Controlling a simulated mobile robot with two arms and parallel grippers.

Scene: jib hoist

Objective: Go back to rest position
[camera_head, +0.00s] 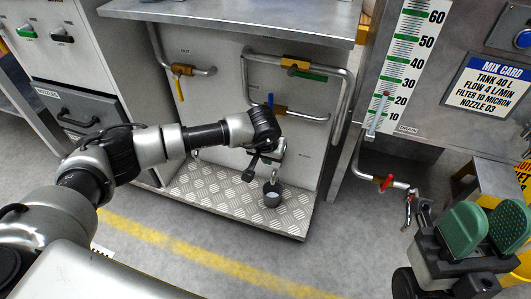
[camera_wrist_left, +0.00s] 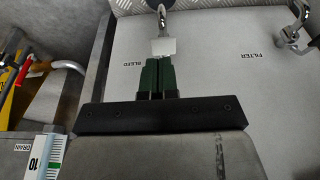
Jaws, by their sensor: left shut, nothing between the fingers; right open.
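My left arm (camera_head: 155,148) reaches from the left to the front of the metal cabinet. Its gripper is largely hidden behind its wrist in the head view. In the left wrist view the left gripper (camera_wrist_left: 158,62) has its green fingers shut together with nothing between them. A small pale block (camera_wrist_left: 163,46) shows just beyond the fingertips, below a metal pipe end; I cannot tell whether they touch. My right gripper (camera_head: 487,228) is open and empty at the lower right of the head view, its two green pads apart.
A dark cup (camera_head: 272,194) is by the cabinet, above or on the tread plate (camera_head: 215,188). Pipes with yellow valve bodies (camera_head: 294,63) project from the cabinet. The floor in front is clear.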

